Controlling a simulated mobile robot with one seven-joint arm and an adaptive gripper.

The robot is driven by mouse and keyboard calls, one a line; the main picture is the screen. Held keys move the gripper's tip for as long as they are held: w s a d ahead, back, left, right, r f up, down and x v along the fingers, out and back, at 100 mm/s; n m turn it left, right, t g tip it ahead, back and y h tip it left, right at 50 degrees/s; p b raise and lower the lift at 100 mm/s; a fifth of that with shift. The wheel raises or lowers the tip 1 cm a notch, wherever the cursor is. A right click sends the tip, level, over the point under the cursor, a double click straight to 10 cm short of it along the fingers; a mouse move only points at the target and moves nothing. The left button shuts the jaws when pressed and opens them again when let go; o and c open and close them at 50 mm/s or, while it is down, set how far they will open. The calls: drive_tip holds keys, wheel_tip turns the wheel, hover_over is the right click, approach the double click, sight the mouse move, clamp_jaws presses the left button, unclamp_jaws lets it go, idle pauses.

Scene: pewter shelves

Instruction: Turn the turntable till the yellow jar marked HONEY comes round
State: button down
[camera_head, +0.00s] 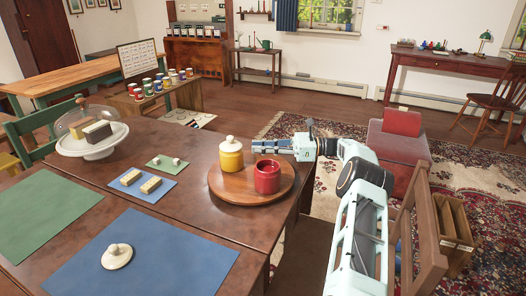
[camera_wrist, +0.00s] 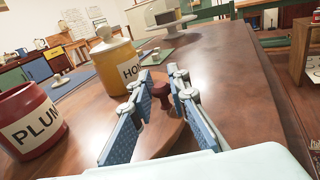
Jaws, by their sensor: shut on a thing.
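The wooden turntable (camera_head: 222,192) sits on the dark table and carries two jars. The yellow jar (camera_head: 231,158) has a white lid and stands at the left of the turntable. In the wrist view the yellow jar (camera_wrist: 117,68) shows part of its label, "HO", facing my gripper. The red jar (camera_head: 267,179) stands lidless at the front right; in the wrist view the red jar (camera_wrist: 30,122) reads "PLUM", cut off. My gripper (camera_wrist: 157,88) is shut on a brown knob (camera_wrist: 161,91) at the turntable's edge.
A white lid (camera_head: 117,257) lies on a blue mat (camera_head: 165,262) at the table's front. A domed cake stand (camera_head: 92,148) stands at the left. Small mats with blocks (camera_head: 150,185) lie left of the turntable. A wooden chair (camera_head: 425,240) stands right of my arm.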

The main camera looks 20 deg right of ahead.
drive_tip(key=shift+w+a+n+g+b, duration=0.2)
drive_tip(key=shift+n+g+b, duration=0.1)
drive_tip(key=shift+g, duration=0.1)
idle(0.4)
drive_tip(key=c, duration=1.8)
unclamp_jaws()
drive_tip(key=shift+r, duration=0.15)
wheel_tip(320, 180, up, 10)
drive_tip(key=shift+f, duration=0.1)
drive_tip(key=shift+c, duration=0.7)
